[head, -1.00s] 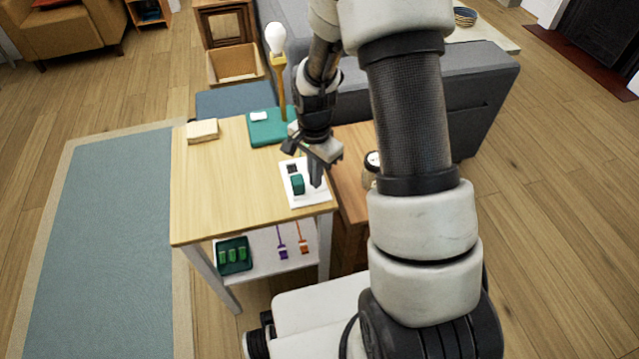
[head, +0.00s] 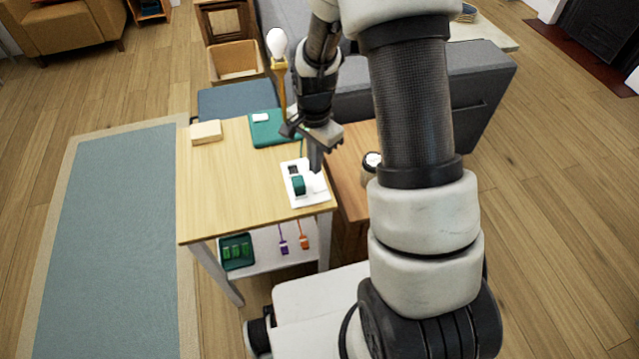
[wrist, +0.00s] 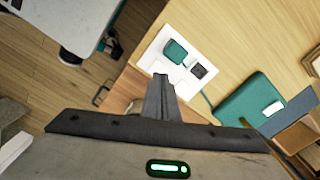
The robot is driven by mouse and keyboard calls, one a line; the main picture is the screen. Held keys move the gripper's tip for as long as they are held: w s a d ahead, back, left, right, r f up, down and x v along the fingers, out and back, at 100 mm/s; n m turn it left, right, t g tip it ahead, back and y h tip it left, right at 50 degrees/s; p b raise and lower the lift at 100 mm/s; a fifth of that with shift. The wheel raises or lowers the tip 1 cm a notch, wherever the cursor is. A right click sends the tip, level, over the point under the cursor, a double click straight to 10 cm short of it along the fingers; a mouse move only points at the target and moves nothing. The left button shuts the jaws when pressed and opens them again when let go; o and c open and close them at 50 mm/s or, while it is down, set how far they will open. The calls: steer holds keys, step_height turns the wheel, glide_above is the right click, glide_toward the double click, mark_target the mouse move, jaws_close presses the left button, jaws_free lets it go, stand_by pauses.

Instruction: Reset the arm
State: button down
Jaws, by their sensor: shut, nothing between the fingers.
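My gripper (head: 315,165) is shut and empty. In the head view it points down above the right part of the wooden table (head: 225,200), over a white plate (head: 308,196) that bears a green block-like piece (head: 299,185) and a small dark square. In the wrist view the shut fingers (wrist: 161,85) point toward the same white plate (wrist: 160,45), with the green piece (wrist: 174,52) and the dark socket-like square (wrist: 198,71) beyond the tips. The fingers look apart from the plate.
A tan block (head: 206,132) lies at the table's back left. A grey sofa (head: 430,95) stands behind.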

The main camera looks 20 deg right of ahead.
step_height(320, 180, up, 10)
steer(key=f+n+t, duration=0.1)
steer(key=n, duration=0.1)
steer(key=s+r+n+t, duration=0.5)
steer(key=s+r+n, duration=0.5)
steer(key=s+r, duration=0.9)
step_height(320, 180, up, 19)
steer(key=p, duration=1.8)
steer(key=shift+w+r, duration=0.2)
steer(key=shift+w, duration=0.1)
